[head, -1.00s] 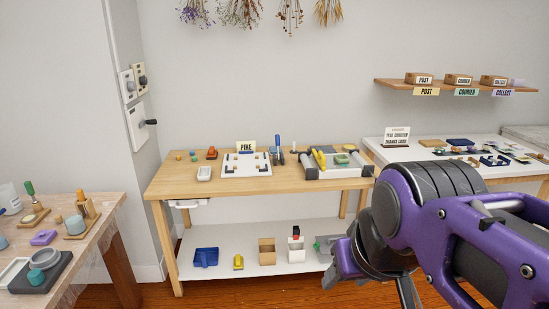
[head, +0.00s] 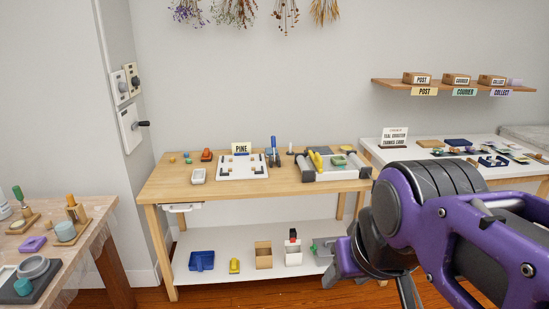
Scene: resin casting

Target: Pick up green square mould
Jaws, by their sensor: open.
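A small green, roughly square piece (head: 339,160) sits at the right end of the wooden bench, among grey and white blocks. It is too small to tell for sure whether it is the green square mould. My gripper (head: 371,279) is at the lower right, in front of the bench's right end and lower shelf. It is open, with its fingers pointing down and spread apart. I see nothing held between them, though part of the gripper is hidden by my purple arm.
The wooden bench (head: 285,187) has a PINE sign (head: 241,148) and a white board (head: 232,172). A work table (head: 86,233) with a purple mould (head: 32,245) stands left. A white table (head: 402,157) stands back right.

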